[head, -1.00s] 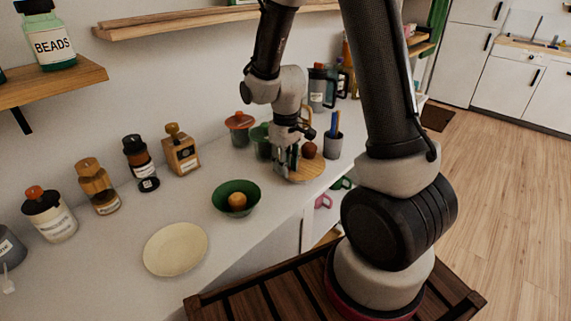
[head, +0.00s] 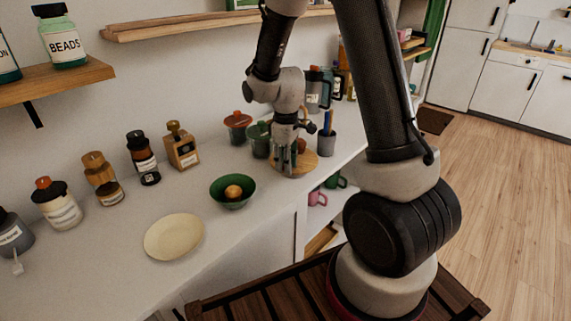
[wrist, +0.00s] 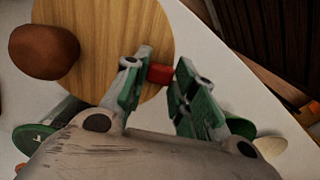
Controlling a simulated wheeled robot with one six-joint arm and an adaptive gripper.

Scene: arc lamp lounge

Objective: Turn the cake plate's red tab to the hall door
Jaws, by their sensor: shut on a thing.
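The cake plate (head: 309,165) is a round wooden board on the white counter, under my gripper. It also fills the upper left of the wrist view (wrist: 110,25). Its red tab (wrist: 160,73) sits at the plate's edge between my fingers, and is hidden in the head view. A brown round cake-like thing (wrist: 43,51) is on the plate, left of my gripper in the wrist view. My gripper (head: 284,170) is shut on the red tab; its green-padded fingers show in the wrist view (wrist: 158,82). I cannot make out a hall door.
A grey pen cup (head: 327,145) stands close right of the plate. A green pot (head: 259,142) and a red-lidded pot (head: 238,128) stand left of it. A green bowl (head: 232,192) and an empty cream plate (head: 173,237) are nearer. The counter's front edge is close by.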

